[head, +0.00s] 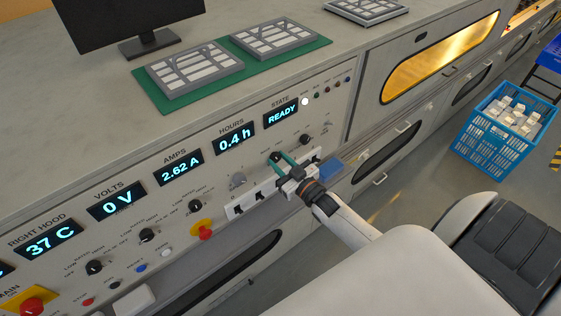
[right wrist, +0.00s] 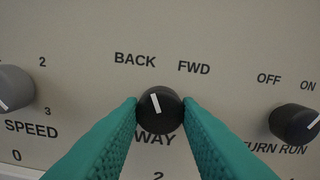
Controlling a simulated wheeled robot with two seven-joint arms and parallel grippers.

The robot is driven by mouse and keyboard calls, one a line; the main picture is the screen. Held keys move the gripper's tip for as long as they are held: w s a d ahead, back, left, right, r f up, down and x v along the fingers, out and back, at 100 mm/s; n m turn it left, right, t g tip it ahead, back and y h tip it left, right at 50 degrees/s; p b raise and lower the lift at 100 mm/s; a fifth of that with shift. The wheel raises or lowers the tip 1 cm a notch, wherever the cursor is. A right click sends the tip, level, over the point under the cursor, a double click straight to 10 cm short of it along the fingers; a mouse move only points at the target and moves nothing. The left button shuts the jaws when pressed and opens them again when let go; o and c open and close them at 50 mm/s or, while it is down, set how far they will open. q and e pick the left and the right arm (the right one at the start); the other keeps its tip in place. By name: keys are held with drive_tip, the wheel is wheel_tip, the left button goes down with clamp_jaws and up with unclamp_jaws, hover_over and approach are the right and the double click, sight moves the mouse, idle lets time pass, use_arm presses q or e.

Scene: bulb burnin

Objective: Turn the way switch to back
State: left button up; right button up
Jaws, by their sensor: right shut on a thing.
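The way switch is a round black knob (right wrist: 160,110) with a white pointer line, under the words BACK and FWD. Its pointer leans up and slightly left, toward BACK. In the head view the knob (head: 274,157) sits on the upright panel below the HOURS and STATE displays. My right gripper (right wrist: 160,112) has its green fingers on the left and right sides of the knob, shut on it. The gripper also shows in the head view (head: 280,159), reaching in from the right. The fingers hide part of the WAY label. My left gripper is not in view.
A grey speed knob (right wrist: 12,88) is left of the switch, and a black turn run knob (right wrist: 294,123) is right. A white socket strip (head: 246,205) lies below. The STATE display (head: 282,114) reads READY. A blue crate (head: 492,150) stands on the floor at right.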

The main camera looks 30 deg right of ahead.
drive_tip(key=shift+n, duration=0.6)
drive_tip(key=o, duration=1)
drive_tip(key=shift+s+f, duration=0.15)
drive_tip(key=shift+s, duration=0.4)
drive_tip(key=shift+s+d+b, duration=0.15)
drive_tip(key=shift+s+b, duration=0.3)
drive_tip(key=shift+s, duration=1.35)
drive_tip(key=shift+s+d+b, duration=0.15)
drive_tip(key=shift+s+b, duration=0.3)
drive_tip(key=shift+s, duration=1.4)
drive_tip(key=shift+s+d+b, duration=0.15)
drive_tip(key=shift+s+b, duration=0.3)
drive_tip(key=shift+s, duration=1.35)
